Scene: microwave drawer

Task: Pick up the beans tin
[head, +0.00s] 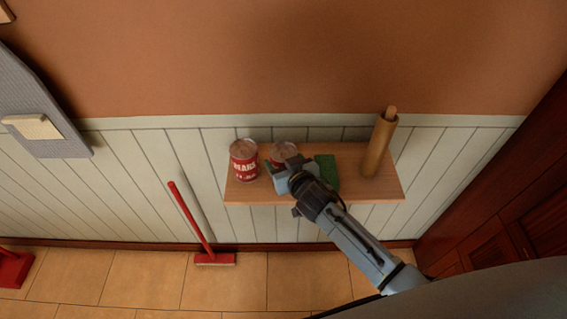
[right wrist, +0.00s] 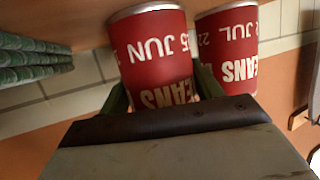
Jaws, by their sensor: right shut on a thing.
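Two red beans tins stand side by side at the left of a wooden wall shelf. The left tin (head: 243,161) is upright and in full view. The right tin (head: 283,150) is partly hidden behind my right gripper (head: 287,175). In the right wrist view, which looks upside down, the tin marked "JUN" (right wrist: 155,50) sits between the fingers of my right gripper (right wrist: 162,92), which is shut on it. The other tin (right wrist: 229,45), marked "JUL", is just beside it. I cannot tell whether the held tin is clear of the shelf. My left gripper is not in view.
A green stacked item (head: 325,172) is right of the gripper on the shelf (head: 345,194), also in the wrist view (right wrist: 30,60). A brown cylinder (head: 379,145) stands farther right. A red broom (head: 191,218) leans below left. A dark wooden cabinet (head: 510,195) is at right.

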